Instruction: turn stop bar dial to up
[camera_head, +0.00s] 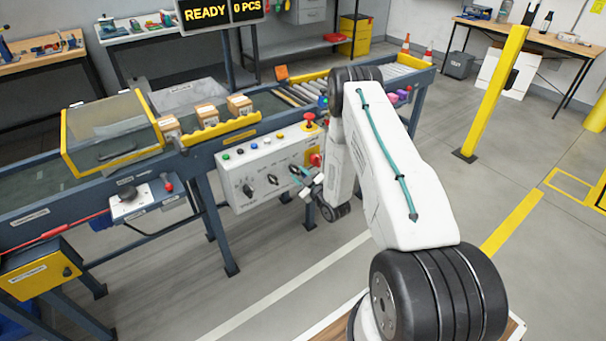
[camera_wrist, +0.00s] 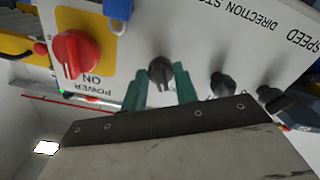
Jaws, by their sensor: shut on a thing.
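The stop bar dial (camera_wrist: 160,70) is a small black knob on a white control panel. In the wrist view, where the lettering is upside down, it sits between the two green fingertips of my gripper (camera_wrist: 160,88). My gripper is shut on it. In the head view my gripper (camera_head: 308,183) is at the panel's right part, beside the dial closest to the red power switch. Which way the dial's pointer is turned cannot be told. The stop bar lettering is only partly readable.
The control panel (camera_head: 237,200) also carries a red power switch (camera_wrist: 75,53) on yellow, a direction dial (camera_wrist: 222,84), a speed dial (camera_wrist: 271,98) and a red mushroom button (camera_head: 310,117). Boxes (camera_head: 205,114) stand on the conveyor behind. A yellow post (camera_head: 490,95) stands right.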

